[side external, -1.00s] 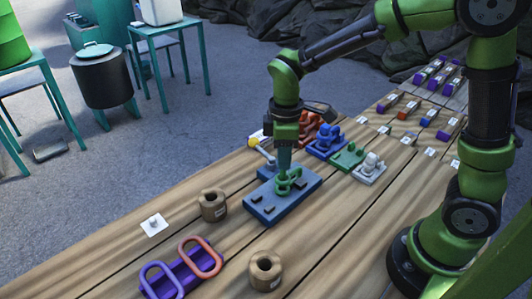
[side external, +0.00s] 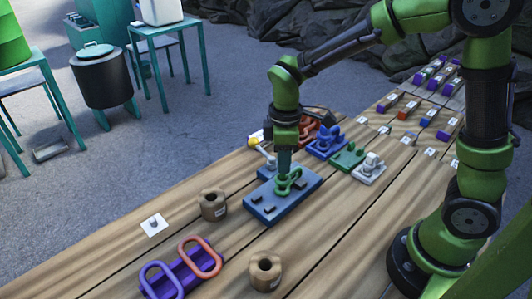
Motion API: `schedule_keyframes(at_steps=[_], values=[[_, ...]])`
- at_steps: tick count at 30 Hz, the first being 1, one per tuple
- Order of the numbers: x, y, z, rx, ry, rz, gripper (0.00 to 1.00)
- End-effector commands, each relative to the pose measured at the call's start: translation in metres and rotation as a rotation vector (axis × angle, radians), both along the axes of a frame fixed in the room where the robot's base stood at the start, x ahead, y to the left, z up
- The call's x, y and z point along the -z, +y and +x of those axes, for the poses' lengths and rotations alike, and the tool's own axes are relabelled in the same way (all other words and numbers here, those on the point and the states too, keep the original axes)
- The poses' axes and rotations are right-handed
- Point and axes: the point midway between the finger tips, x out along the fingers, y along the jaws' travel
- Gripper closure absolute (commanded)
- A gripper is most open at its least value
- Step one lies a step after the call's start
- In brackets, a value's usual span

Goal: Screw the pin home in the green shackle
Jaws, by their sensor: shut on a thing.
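The green shackle (side external: 291,183) sits on a blue plate (side external: 272,211) near the middle of the wooden table. My gripper (side external: 284,172) points straight down over the plate, with its fingertips at the shackle. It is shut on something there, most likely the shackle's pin. The pin itself is too small and too hidden by the fingers to make out, so I cannot tell how deep it sits.
Brown spools (side external: 213,205) and (side external: 265,271) stand left and in front of the plate. A purple holder with oval rings (side external: 201,257) lies at front left. Blue (side external: 328,142), green (side external: 348,157) and grey (side external: 370,168) shackle stands are close behind. A yellow-knobbed lever (side external: 254,141) is beside my gripper.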

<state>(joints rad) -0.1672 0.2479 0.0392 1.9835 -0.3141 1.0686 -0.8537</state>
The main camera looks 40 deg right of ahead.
Motion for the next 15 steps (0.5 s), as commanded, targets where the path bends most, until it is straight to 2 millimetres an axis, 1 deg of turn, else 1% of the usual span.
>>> schedule_keyframes(at_steps=[15], values=[[0.0072,-0.0001,-0.0001,0.001,0.000,0.000,1.00]])
